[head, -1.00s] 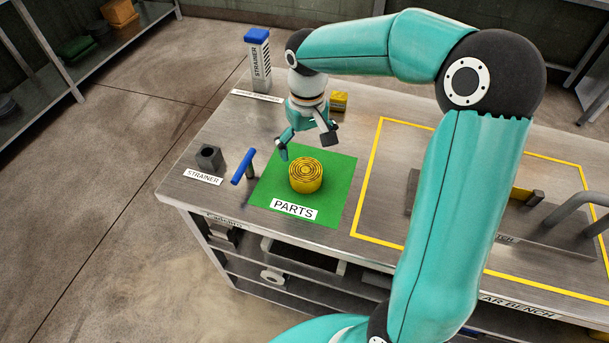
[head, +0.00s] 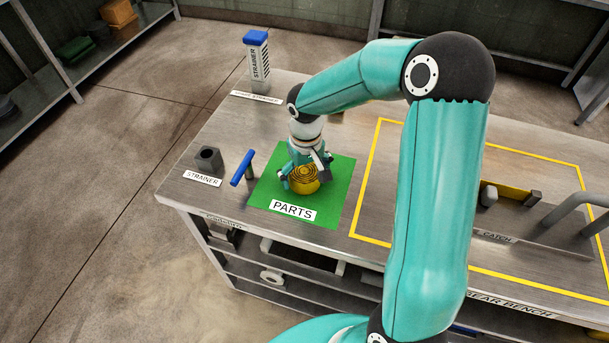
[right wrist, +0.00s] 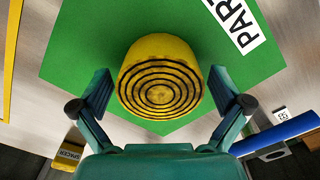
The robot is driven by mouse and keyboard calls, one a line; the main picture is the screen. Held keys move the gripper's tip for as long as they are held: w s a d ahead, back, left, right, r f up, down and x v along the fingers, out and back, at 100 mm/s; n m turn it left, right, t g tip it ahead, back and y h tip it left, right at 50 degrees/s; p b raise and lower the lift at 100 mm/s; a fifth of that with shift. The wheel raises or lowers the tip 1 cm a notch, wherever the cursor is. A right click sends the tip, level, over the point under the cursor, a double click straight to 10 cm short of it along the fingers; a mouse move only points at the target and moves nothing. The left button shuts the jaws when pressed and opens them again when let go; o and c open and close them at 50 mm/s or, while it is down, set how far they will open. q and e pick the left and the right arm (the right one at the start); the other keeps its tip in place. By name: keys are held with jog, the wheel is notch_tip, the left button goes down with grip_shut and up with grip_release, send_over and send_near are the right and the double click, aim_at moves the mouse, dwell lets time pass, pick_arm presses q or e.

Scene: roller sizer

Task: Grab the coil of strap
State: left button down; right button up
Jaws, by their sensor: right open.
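The coil of strap (head: 304,180) is a yellow roll with dark spiral rings, lying on the green PARTS mat (head: 345,190). My right gripper (head: 305,178) is low over the mat with its fingers around the coil in the head view. In the right wrist view the coil (right wrist: 160,82) lies between the two open fingers (right wrist: 166,92), with a gap on each side. Neither finger appears to touch it. My left gripper is out of view.
A blue-handled tool (head: 243,168) and a dark square block with a hole (head: 208,158) stand left of the mat. A blue-topped strainer box (head: 256,60) stands at the back. A yellow-outlined area with a metal fixture (head: 540,225) lies to the right.

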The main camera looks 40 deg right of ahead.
jog(key=shift+c, duration=0.3)
jog(key=c, duration=1)
jog(key=shift+r, duration=0.1)
jog(key=shift+c, duration=0.2)
